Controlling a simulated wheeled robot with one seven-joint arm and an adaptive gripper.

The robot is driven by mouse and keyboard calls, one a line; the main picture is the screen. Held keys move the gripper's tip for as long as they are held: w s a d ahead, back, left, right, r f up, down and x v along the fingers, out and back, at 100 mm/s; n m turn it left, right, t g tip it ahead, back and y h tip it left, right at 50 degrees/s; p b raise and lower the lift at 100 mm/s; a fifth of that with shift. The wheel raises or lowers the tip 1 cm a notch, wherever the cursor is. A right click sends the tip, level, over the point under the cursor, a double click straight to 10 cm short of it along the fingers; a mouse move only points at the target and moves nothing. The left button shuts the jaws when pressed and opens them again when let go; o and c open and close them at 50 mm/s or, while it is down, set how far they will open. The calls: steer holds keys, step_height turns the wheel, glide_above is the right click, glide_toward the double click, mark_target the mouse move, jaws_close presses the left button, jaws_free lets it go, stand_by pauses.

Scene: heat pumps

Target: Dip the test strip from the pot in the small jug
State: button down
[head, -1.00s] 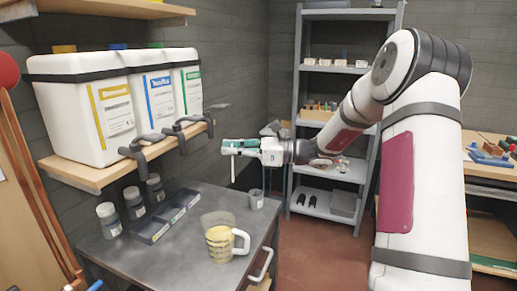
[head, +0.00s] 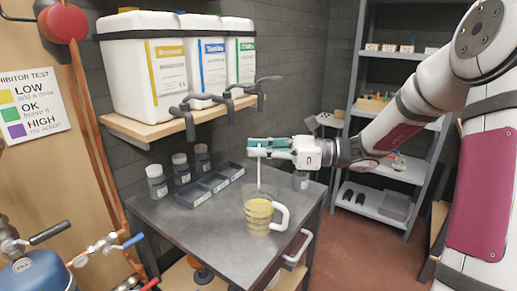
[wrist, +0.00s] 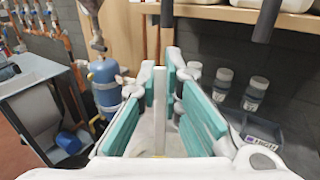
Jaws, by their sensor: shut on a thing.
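My gripper (head: 254,148) has teal finger pads and is shut on a thin white test strip (head: 259,174). The strip hangs upright, and it also shows between the pads in the wrist view (wrist: 160,112). Below it on the grey table stands the small clear jug (head: 258,221), with a white handle and yellow liquid. The strip's lower end is at about the jug's rim in the head view; I cannot tell whether it is inside the rim, and it seems above the liquid. The small grey pot (head: 301,181) stands at the table's back right, partly behind my gripper.
Several lidded bottles (head: 181,169) and a dark divided tray (head: 211,186) stand along the table's wall side. A shelf (head: 150,128) above holds large white canisters with dark taps jutting outward. A colour chart (head: 32,103) hangs at left. The table (head: 190,228) is clear left of the jug.

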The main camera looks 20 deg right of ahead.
step_height(320, 180, down, 2)
steer(key=shift+f+b, duration=0.1)
steer(key=shift+b, duration=0.75)
steer(key=shift+f+b, duration=0.85)
steer(key=shift+f, duration=2.4)
steer(key=shift+r+p, duration=4.8)
steer(key=shift+r, duration=0.65)
